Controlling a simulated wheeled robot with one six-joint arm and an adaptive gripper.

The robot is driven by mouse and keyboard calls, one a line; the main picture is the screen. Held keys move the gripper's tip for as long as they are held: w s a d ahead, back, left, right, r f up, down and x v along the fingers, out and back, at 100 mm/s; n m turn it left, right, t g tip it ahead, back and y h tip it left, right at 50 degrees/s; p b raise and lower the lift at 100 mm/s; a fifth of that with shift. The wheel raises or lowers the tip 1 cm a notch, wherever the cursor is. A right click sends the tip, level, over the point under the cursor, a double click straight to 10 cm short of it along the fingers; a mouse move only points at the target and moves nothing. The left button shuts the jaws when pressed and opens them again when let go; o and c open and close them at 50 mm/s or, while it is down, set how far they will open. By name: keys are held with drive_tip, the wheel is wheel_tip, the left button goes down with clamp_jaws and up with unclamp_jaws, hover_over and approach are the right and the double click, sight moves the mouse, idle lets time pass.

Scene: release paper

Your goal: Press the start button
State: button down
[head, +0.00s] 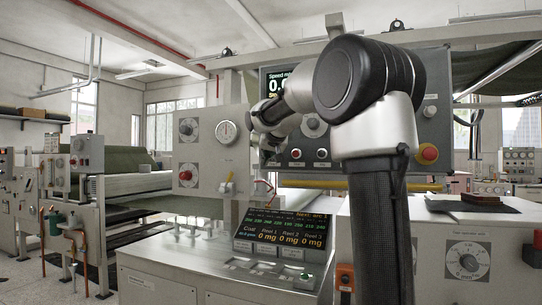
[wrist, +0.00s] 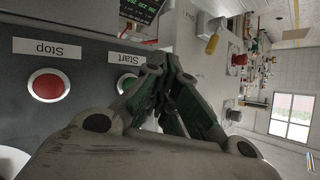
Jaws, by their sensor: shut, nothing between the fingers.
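The panel (wrist: 70,120) shows upside down in the wrist view, with a "Start" label (wrist: 126,58) and a "Stop" label (wrist: 48,49). The start button (wrist: 124,83) is a round button in a pale ring, partly covered by my gripper (wrist: 160,66). The stop button (wrist: 48,85) is red in a pale ring, farther left. My gripper is shut and empty, its tips beside the start button; I cannot tell whether it touches the panel.
A speed display (head: 283,83) and a knob (head: 313,126) are on the same panel. A red emergency knob (head: 429,153) is at its right. A grey panel with a dial (head: 227,132) stands left of my gripper. A console screen (head: 283,229) is below.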

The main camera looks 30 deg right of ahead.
drive_tip(key=shift+w+d, duration=0.55)
drive_tip(key=shift+d, duration=0.15)
drive_tip(key=shift+d, duration=0.1)
idle(0.9)
drive_tip(key=shift+w+d, duration=0.25)
